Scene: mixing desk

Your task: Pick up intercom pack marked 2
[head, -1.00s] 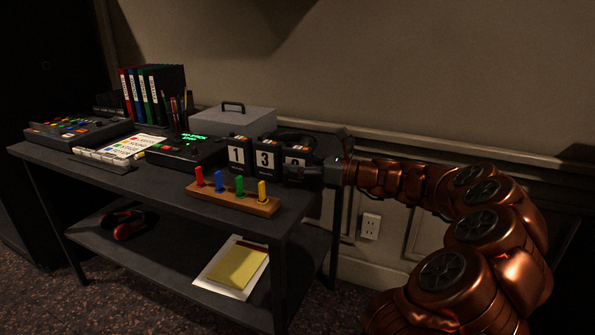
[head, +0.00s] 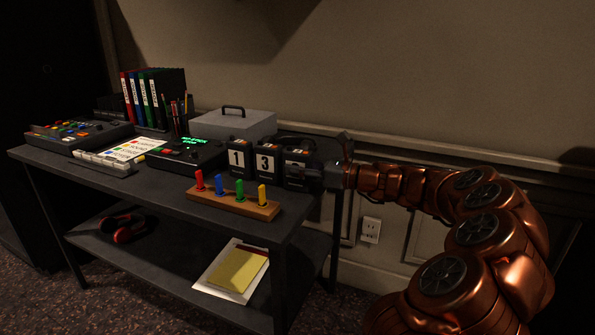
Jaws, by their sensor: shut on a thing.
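Three black intercom packs with white number labels stand in a row on the right end of the desk (head: 150,205). The left pack (head: 237,158) is marked 1 and the middle pack (head: 266,165) is marked 3. The right pack (head: 297,157) has a label partly covered by my gripper, so its number is hard to read; the other two show 1 and 3. My gripper (head: 301,160) reaches in from the right and is shut on this right pack. The pack looks upright, level with the others; whether it touches the desk is hidden.
A wooden block with coloured pegs (head: 232,204) stands just in front of the packs. A grey box with a handle (head: 233,125) is behind them. A black device with a green display (head: 188,154) is to the left. The wall is close behind the desk.

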